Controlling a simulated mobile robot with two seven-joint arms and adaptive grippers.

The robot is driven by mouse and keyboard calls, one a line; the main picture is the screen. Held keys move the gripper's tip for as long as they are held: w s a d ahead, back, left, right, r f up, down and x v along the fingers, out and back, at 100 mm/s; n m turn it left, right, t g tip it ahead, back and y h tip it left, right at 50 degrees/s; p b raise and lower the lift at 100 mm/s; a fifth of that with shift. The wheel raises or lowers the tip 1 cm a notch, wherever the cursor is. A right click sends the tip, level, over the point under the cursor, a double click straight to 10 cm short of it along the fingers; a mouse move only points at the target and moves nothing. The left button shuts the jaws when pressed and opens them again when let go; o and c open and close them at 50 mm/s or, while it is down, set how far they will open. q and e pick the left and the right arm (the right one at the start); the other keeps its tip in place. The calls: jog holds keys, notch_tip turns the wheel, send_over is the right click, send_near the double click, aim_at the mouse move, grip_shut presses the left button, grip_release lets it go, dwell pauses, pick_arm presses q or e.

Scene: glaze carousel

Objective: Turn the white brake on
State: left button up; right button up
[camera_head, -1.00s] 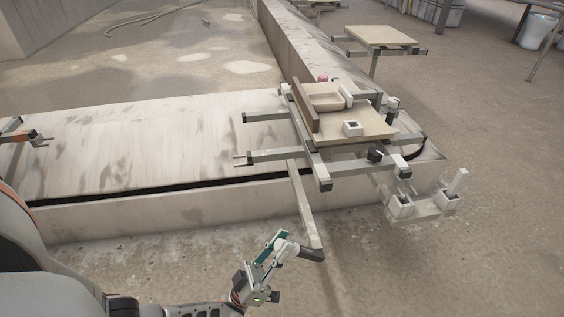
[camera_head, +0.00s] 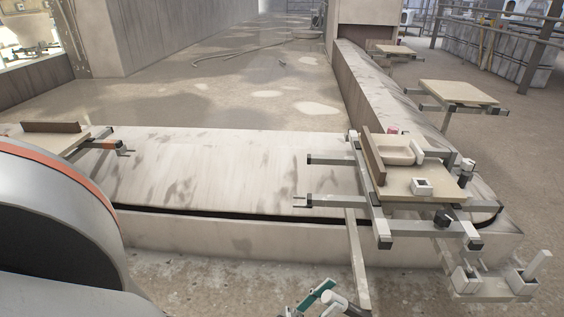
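Several white parts show at the right, and I cannot tell for certain which is the brake. A white upright lever (camera_head: 539,265) stands at the end of a low pale bracket (camera_head: 495,290) at the lower right, beside white square sockets. My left gripper (camera_head: 334,299) is at the bottom edge, mostly cut off, with teal and grey parts showing. It is apart from all the white parts, left of the bracket. My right gripper is not in view.
The cart's grey frame (camera_head: 372,215) juts over the low concrete wall (camera_head: 250,240). A grey bar (camera_head: 357,265) reaches down towards my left gripper. Other carts stand at the left (camera_head: 55,140) and the back right (camera_head: 460,92). Floor is open at the far right.

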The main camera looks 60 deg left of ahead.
pick_arm(q)
jog(key=s+a+f, duration=0.1)
jog(key=s+a, duration=0.1)
jog(key=s, duration=0.5)
jog(key=s+a+f, duration=0.2)
jog(key=s, duration=0.5)
jog(key=shift+s+f, duration=0.25)
jog(key=shift+s, duration=0.05)
dwell(0.5)
